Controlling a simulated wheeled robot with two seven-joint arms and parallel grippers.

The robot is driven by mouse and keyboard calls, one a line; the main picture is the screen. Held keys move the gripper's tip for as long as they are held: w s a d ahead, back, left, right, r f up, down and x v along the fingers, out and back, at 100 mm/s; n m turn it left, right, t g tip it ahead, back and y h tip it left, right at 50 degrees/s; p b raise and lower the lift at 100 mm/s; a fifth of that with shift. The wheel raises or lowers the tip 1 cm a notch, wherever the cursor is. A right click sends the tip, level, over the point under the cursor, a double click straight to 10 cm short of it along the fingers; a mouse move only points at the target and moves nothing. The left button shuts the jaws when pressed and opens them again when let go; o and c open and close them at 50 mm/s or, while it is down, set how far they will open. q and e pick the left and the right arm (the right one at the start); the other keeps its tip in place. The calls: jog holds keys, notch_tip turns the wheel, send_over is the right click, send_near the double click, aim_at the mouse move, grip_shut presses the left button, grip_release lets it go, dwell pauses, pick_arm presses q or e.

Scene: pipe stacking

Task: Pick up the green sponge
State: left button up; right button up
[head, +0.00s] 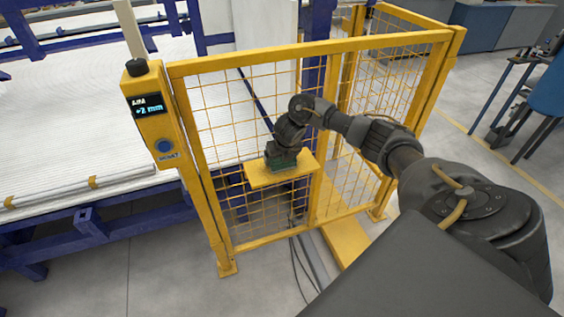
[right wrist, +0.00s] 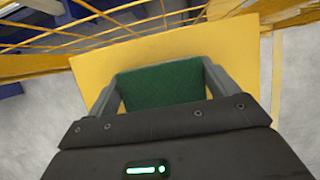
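The green sponge (right wrist: 163,86) lies at a yellow shelf (right wrist: 90,68), between the two grey fingers of my right gripper (right wrist: 163,72). The sponge spans nearly the whole space between the fingertips. Narrow gaps show beside it nearer the finger bases. I cannot tell whether the fingers press on it. In the head view my right gripper (head: 283,160) points down at the small yellow shelf (head: 262,180) on the fence and mostly hides the sponge. My left gripper is not in view.
A yellow mesh fence (head: 225,115) stands right behind the shelf. A yellow post with a display and a blue button (head: 152,115) is to its left. A white ribbed bed (head: 80,120) with blue framing lies beyond. Cables hang below the shelf.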

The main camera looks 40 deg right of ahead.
jog(key=c, duration=0.4)
jog(key=shift+w+r+b, duration=0.1)
jog(key=shift+r+b, duration=0.2)
jog(key=shift+r, duration=0.3)
jog(key=r, duration=0.1)
jog(key=a+r, duration=0.1)
jog(key=r, duration=0.1)
jog(key=a+r, duration=0.1)
jog(key=shift+r, duration=0.3)
jog(key=a+r+p, duration=0.4)
jog(key=a+r, duration=0.3)
jog(key=a, duration=0.5)
jog(key=shift+r, duration=0.1)
